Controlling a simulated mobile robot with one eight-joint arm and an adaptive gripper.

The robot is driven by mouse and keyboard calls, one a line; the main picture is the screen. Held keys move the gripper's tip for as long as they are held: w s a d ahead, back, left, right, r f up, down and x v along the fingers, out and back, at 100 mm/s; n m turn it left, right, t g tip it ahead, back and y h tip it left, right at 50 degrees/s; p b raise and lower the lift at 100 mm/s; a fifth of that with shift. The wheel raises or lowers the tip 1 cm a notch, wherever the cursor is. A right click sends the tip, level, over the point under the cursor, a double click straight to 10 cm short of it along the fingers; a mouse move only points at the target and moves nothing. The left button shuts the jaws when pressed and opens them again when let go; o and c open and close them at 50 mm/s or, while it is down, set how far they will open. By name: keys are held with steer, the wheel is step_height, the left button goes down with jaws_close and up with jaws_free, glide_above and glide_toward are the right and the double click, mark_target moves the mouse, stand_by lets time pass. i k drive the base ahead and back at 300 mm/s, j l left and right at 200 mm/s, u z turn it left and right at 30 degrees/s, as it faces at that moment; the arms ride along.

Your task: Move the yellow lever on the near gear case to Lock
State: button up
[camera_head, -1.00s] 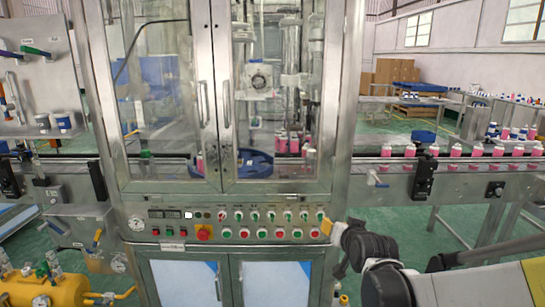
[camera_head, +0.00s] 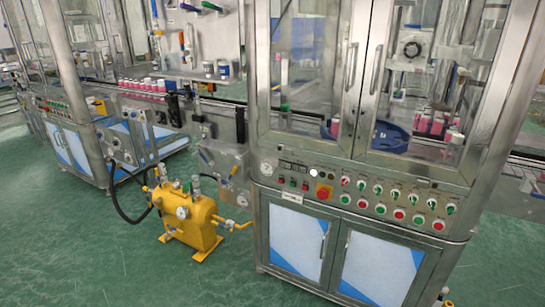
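A grey gear case (camera_head: 226,161) hangs below the conveyor, just left of the large steel cabinet. A small yellow lever (camera_head: 235,171) shows on its right part, tilted; its markings are too small to read, so I cannot tell which position it is in. A blue handle (camera_head: 203,155) is at the case's left side. A second grey case (camera_head: 122,147) is farther off at the left, beside the other machine. My gripper is not in view.
A yellow tank (camera_head: 188,228) with gauges and valves stands on the floor in front of the near case, with a black hose (camera_head: 120,206) looping left. The steel cabinet (camera_head: 352,190) with its button panel fills the right. Green floor (camera_head: 75,250) is clear at the front left.

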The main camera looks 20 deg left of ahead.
mark_target(230, 177)
steer(key=k+l+u, duration=0.1)
steer(key=u, duration=1.25)
steer(key=k+j, duration=0.05)
steer(key=j, duration=0.05)
